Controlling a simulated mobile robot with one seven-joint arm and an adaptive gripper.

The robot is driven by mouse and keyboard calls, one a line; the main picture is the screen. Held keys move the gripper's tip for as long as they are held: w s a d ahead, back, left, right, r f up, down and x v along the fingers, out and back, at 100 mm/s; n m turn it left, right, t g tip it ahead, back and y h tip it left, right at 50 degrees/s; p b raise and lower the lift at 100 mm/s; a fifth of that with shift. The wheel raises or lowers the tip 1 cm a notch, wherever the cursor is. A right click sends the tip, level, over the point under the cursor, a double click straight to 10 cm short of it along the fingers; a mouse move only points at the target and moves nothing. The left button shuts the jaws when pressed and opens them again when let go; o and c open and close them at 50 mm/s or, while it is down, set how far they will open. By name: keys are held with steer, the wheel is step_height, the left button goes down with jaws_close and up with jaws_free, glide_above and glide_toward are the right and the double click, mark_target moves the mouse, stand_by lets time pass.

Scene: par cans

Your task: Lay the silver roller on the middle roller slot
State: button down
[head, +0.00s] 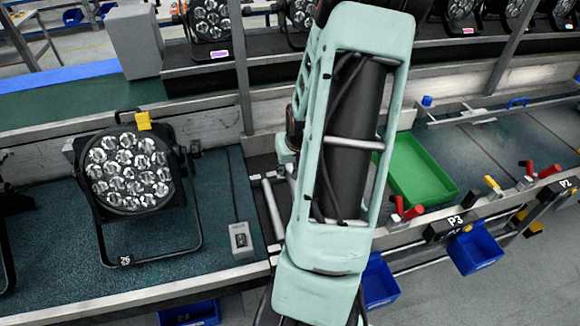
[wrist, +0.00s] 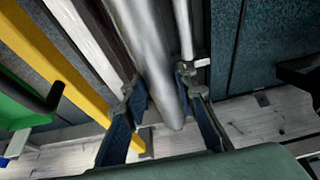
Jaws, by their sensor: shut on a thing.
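In the wrist view my gripper (wrist: 160,88) has one finger on each side of a thick silver roller (wrist: 150,50) and is shut on it. The roller runs from the top of the picture to a rounded end just below the fingertips. A thinner silver bar (wrist: 185,28) lies close to its right, beside the right finger. In the head view my arm covers the gripper and the middle of the conveyor. A silver roller (head: 272,208) shows left of my arm; I cannot tell whether it is the held one. The middle slot cannot be made out.
A par can light (head: 130,170) stands on the left belt, with a small grey box (head: 241,240) near its right. A green tray (head: 418,170) lies right of my arm. Blue bins (head: 474,248) hang along the front edge. A yellow bar (wrist: 60,65) runs left of the gripper.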

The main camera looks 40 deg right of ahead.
steer(key=shift+w+f+b, duration=0.1)
steer(key=shift+f+b, duration=6.65)
steer(key=shift+f, duration=0.8)
steer(key=shift+p, duration=0.3)
steer(key=c, duration=1.5)
jaws_free()
steer(key=shift+v, duration=6.1)
